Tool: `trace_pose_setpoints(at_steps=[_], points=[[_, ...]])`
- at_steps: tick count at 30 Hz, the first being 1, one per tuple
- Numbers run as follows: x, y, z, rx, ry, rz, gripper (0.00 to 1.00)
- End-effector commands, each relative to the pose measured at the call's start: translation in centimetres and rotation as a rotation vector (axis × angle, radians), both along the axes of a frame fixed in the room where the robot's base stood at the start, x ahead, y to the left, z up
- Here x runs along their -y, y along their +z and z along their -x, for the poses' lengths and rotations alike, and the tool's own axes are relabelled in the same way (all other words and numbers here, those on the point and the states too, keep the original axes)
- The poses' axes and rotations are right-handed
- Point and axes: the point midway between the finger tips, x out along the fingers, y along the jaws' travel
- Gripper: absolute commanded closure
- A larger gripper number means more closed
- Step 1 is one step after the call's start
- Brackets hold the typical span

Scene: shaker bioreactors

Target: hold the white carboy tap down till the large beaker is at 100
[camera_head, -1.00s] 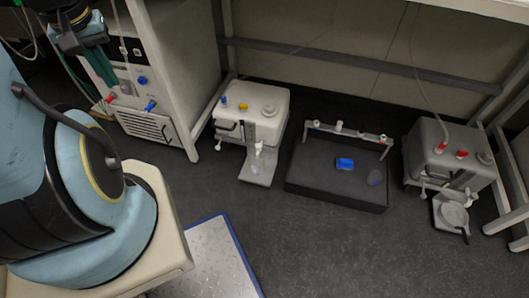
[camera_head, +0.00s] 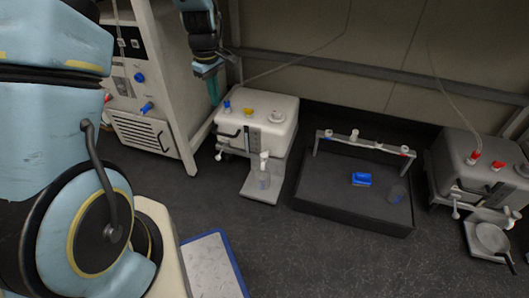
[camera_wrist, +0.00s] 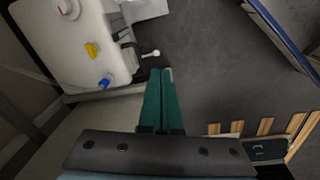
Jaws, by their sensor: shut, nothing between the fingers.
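The white carboy (camera_head: 262,112) stands low on the right of the white cabinet, with blue and yellow fittings on top; it also shows at upper left in the wrist view (camera_wrist: 85,30). A white knob-ended lever (camera_head: 219,155) sticks out at its front left, seen in the wrist view (camera_wrist: 150,54) beyond my fingertips. A white fitting (camera_head: 264,156) sits at its front above a small clear beaker (camera_head: 263,181) on a grey plate. Its level is unreadable. My gripper (camera_head: 214,90) is shut and empty, its green fingers (camera_wrist: 167,72) together, apart from the lever.
A dark tray (camera_head: 335,207) with a rail, a blue item (camera_head: 361,179) and a clear vessel (camera_head: 398,193) lies to the right. A grey carboy (camera_head: 475,165) stands at far right. The white cabinet (camera_head: 165,80) is close left.

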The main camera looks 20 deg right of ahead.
Motion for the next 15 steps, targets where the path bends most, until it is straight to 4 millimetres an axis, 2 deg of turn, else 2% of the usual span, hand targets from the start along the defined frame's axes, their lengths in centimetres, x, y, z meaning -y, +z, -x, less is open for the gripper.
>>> trace_pose_setpoints(at_steps=[1,6,10,15], points=[[2.4,-1.8,0.1,-0.015,0.032,-0.005,1.00],[8.7,-6.4,0.8,-0.047,0.170,-0.021,1.00],[12.1,-9.2,1.8,-0.059,0.249,-0.032,1.00],[14.4,-11.2,2.7,-0.066,0.308,-0.040,1.00]])
